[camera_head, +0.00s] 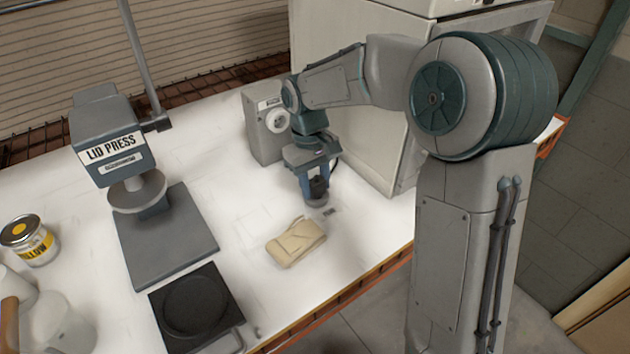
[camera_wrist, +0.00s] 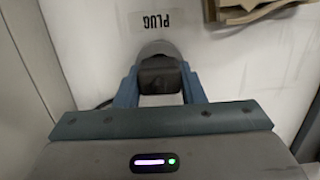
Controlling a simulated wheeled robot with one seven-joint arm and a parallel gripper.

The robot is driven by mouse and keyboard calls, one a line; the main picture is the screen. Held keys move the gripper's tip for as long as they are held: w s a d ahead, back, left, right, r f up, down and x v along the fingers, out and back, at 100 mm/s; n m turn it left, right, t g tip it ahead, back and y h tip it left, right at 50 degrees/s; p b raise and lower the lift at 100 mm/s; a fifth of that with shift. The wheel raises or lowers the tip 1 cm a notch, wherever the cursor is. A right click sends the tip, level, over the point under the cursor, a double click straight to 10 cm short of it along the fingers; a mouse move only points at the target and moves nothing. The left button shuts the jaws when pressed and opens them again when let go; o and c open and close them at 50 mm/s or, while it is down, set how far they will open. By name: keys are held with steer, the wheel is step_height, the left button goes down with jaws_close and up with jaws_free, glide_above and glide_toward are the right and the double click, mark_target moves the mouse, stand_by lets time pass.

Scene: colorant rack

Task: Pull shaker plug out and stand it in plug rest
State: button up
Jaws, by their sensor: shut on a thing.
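The dark shaker plug (camera_head: 318,186) is between the fingers of my gripper (camera_head: 317,180), which is shut on it. In the wrist view the plug (camera_wrist: 159,75) shows as a dark block between the blue fingers. A grey rounded piece, apparently the plug rest (camera_head: 316,202), is directly below the plug, beside the PLUG label (camera_head: 329,212). It also shows beyond the plug in the wrist view (camera_wrist: 158,47). I cannot tell whether the plug is seated in it. A grey box with a round pale face (camera_head: 276,120) stands behind my gripper.
A folded tan cloth (camera_head: 296,242) lies in front of the gripper. The lid press (camera_head: 168,240) stands to the left, with a black plate (camera_head: 195,305) in front. A yellow-labelled can (camera_head: 30,242) is at far left. A large pale cabinet (camera_head: 375,145) stands close on the right.

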steer(key=o, duration=1.1)
steer(key=shift+r, duration=0.1)
step_height(320, 180, up, 13)
steer(key=w+a, duration=0.1)
steer(key=w, duration=0.1)
steer(key=s+d+f+m+t, duration=0.1)
steer(key=s+d+f+m, duration=0.1)
steer(key=s+d, duration=0.2)
steer(key=s+d+f+m+t, duration=0.1)
steer(key=s+d, duration=0.4)
steer(key=s, duration=0.5)
steer(key=s+d+f+m+t+y, duration=0.1)
steer(key=s+d+f+m+t, duration=0.1)
steer(key=s+d+f+m, duration=0.2)
steer(key=shift+s+d+f+p, duration=0.1)
steer(key=shift+s+d, duration=0.15)
steer(key=shift+s, duration=0.3)
steer(key=shift+s+d+f+p, duration=0.15)
steer(key=shift+s+d, duration=0.1)
steer(key=shift+s, duration=0.25)
steer(key=shift+s+d+f+p, duration=0.1)
steer(key=shift+s+d, duration=0.15)
steer(key=shift+s, duration=0.3)
